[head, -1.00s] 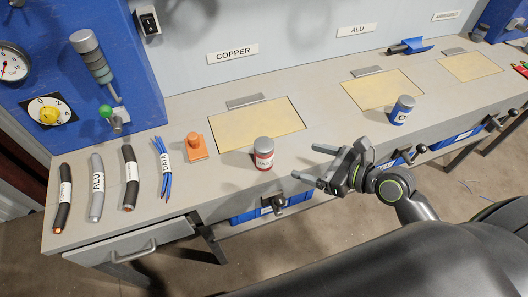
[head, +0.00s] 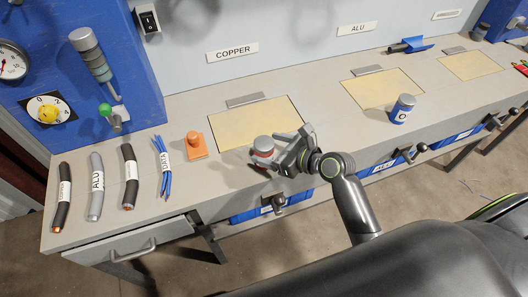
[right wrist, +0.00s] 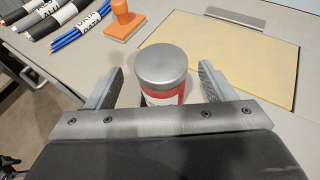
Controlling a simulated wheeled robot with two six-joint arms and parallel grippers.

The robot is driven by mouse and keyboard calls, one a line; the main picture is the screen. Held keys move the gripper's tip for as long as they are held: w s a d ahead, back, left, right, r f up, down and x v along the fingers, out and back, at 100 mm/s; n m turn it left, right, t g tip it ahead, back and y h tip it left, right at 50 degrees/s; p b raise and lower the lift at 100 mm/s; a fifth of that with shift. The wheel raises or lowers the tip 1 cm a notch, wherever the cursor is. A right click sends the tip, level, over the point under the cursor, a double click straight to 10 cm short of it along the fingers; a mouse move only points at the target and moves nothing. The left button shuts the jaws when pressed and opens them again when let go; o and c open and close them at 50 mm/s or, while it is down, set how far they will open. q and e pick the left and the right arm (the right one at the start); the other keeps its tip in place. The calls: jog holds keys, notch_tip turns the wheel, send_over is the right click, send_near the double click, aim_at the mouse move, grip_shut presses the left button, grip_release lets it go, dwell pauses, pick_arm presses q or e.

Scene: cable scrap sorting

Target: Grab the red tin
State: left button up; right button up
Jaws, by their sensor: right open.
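The red tin (head: 263,146) stands upright on the bench in front of the copper panel, its grey lid and part of its red side showing. In the right wrist view the red tin (right wrist: 163,76) sits between the two fingers, with a pale label on its front. My right gripper (head: 266,158) is open around the tin, one finger on each side. In the right wrist view the gripper (right wrist: 160,88) shows gaps between the fingers and the tin. The tin's lower part is hidden by the gripper. My left gripper is not in view.
An orange stamp-like block (head: 195,146) stands left of the tin. Several cable pieces (head: 128,178) lie further left. A yellowish panel (head: 238,128) lies behind the tin. A blue tin (head: 402,109) stands to the right, with clear bench between.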

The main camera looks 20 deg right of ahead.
aim_at(259, 144)
jog(key=x, duration=0.4)
jog(key=shift+w+a, duration=0.1)
jog(key=shift+w, duration=0.15)
jog(key=c, duration=1.2)
